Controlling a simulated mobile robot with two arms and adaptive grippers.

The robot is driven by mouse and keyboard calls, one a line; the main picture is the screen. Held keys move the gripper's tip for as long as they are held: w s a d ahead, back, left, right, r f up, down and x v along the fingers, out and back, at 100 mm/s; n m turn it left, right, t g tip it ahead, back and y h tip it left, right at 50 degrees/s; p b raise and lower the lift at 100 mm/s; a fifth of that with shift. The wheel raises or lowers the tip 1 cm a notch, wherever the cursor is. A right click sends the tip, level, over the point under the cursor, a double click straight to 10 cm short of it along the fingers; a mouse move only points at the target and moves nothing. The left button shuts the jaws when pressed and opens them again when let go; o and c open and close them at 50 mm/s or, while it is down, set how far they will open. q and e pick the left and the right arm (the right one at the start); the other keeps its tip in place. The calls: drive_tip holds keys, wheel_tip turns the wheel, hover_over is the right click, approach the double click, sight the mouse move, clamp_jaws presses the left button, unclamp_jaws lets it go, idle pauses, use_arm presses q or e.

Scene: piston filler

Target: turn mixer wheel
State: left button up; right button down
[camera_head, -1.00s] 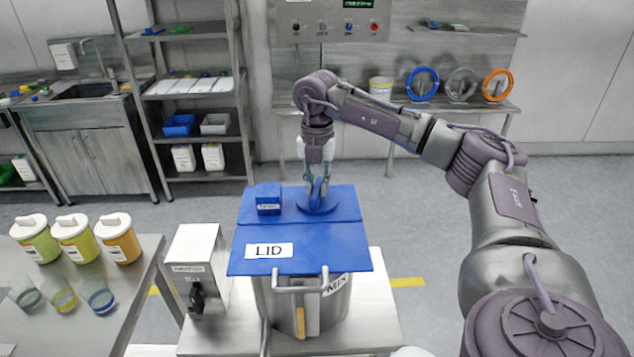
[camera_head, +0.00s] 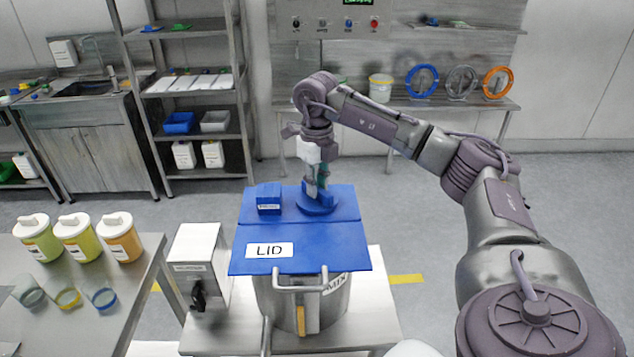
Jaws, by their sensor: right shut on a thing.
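The mixer wheel (camera_head: 318,207) is a round blue disc on the back right part of the blue lid (camera_head: 340,245). The lid, marked "LID", covers a metal mixer pot (camera_head: 340,303). My right gripper (camera_head: 318,193) points straight down over the wheel. It is shut on the wheel's upper part, and its fingers partly hide it. My left gripper does not show.
A small blue box (camera_head: 269,197) sits on the lid left of the wheel. A grey control box (camera_head: 200,262) stands left of the pot. A table at left holds several lidded containers (camera_head: 75,236) and cups. Coloured rings (camera_head: 422,81) stand on the rear bench.

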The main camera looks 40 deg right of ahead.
drive_tip(key=n, duration=0.4)
drive_tip(key=shift+n, duration=0.3)
drive_tip(key=n, duration=0.4)
drive_tip(key=shift+n, duration=0.4)
drive_tip(key=c, duration=1.1)
unclamp_jaws()
drive_tip(key=shift+r, duration=0.1)
wheel_tip(320, 180, up, 12)
drive_tip(key=shift+f, duration=0.1)
